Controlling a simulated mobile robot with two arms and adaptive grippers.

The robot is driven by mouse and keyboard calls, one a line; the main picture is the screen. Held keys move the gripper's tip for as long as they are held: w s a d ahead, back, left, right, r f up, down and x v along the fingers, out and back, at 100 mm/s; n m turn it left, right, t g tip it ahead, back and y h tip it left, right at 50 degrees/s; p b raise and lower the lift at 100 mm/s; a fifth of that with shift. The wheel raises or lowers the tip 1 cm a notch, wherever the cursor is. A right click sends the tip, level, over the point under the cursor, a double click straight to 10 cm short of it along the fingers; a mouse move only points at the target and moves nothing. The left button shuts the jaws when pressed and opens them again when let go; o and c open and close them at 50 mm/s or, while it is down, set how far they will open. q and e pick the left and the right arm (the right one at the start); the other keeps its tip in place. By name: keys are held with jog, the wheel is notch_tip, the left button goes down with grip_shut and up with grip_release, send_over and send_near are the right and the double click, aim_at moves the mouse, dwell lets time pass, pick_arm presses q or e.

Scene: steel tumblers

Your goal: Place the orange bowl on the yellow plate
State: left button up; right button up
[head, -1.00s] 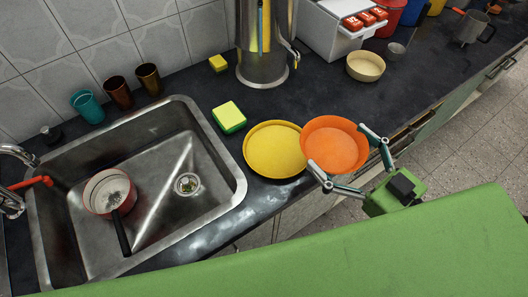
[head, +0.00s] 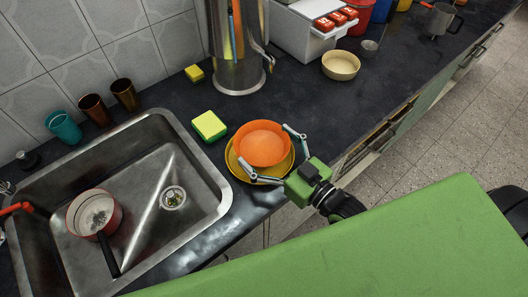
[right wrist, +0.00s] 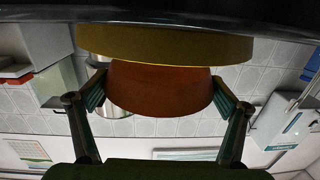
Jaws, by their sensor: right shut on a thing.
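The orange bowl (head: 262,143) is over the yellow plate (head: 238,170) on the dark counter. In the head view the plate's rim shows around the bowl's left and front. My right gripper (head: 266,148) is shut on the bowl, one finger on each side. In the right wrist view, which is upside down, the bowl (right wrist: 160,90) is between the fingers and right against the plate (right wrist: 165,45); I cannot tell if it rests its weight there. The bowl looks upright. My left gripper is not in view.
The steel sink (head: 215,205) with a pan (head: 92,215) lies left of the plate. A yellow-green sponge (head: 209,126) is close behind it. A steel urn (head: 238,60) and a beige bowl (head: 341,66) stand further back. The counter right of the plate is clear.

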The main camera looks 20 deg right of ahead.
aim_at(265, 153)
jog(key=shift+w+a+f, duration=0.15)
jog(key=shift+w+f, duration=0.05)
jog(key=shift+f, duration=1.65)
jog(key=shift+b, duration=0.3)
jog(key=o, duration=0.9)
jog(key=shift+f, duration=0.15)
jog(key=shift+s, duration=0.1)
jog(key=v, duration=1)
jog(key=shift+s+b, duration=0.25)
jog(key=shift+b, duration=0.15)
jog(key=shift+s+d, duration=0.35)
jog(key=shift+s, duration=0.2)
